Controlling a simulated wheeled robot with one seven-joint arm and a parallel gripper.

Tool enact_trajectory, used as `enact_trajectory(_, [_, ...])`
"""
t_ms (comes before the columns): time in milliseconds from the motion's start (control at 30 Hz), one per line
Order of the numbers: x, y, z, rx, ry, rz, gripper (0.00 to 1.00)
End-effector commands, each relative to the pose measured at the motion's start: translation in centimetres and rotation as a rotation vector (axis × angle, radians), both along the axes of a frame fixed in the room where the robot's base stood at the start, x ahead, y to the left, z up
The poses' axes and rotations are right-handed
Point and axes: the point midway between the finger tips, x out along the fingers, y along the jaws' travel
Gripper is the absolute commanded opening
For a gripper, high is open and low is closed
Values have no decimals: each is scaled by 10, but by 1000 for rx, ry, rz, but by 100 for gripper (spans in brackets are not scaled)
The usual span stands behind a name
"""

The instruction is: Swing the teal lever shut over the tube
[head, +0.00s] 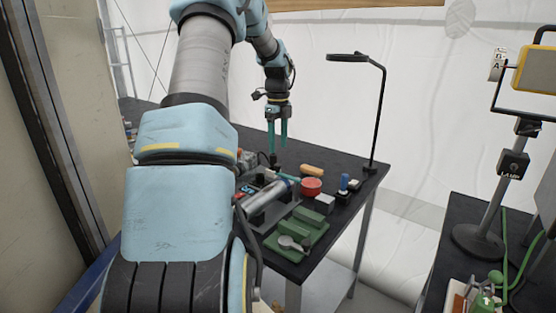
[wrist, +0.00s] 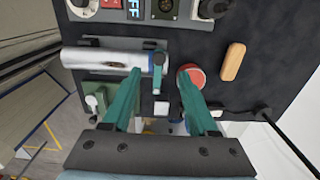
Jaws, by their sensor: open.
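The tube (wrist: 105,59) is a pale, silvery cylinder lying flat in dark holders on the black bench; it also shows in the head view (head: 262,197). At its right end in the wrist view is a blue band. A narrow teal piece, apparently the teal lever (wrist: 158,72), stands at that end; whether it crosses over the tube is hard to tell. My gripper (head: 277,149) points down above the bench, open and empty. In the wrist view its teal fingers spread to either side of the lever, with the left fingertip overlapping the tube in the picture. I see no contact.
A red bowl (wrist: 190,74) sits close right of the tube's end, near the right finger. A wooden block (wrist: 232,62) lies beyond it. A black lamp (head: 378,110) stands at the right edge.

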Motion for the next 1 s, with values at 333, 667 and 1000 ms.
enact_trajectory(333, [0, 0, 42, 0, -1, -1, 59])
enact_trajectory(667, [0, 0, 45, 0, 0, 0, 59])
enact_trajectory(1000, [-64, -7, 27, 7, -29, 468, 59])
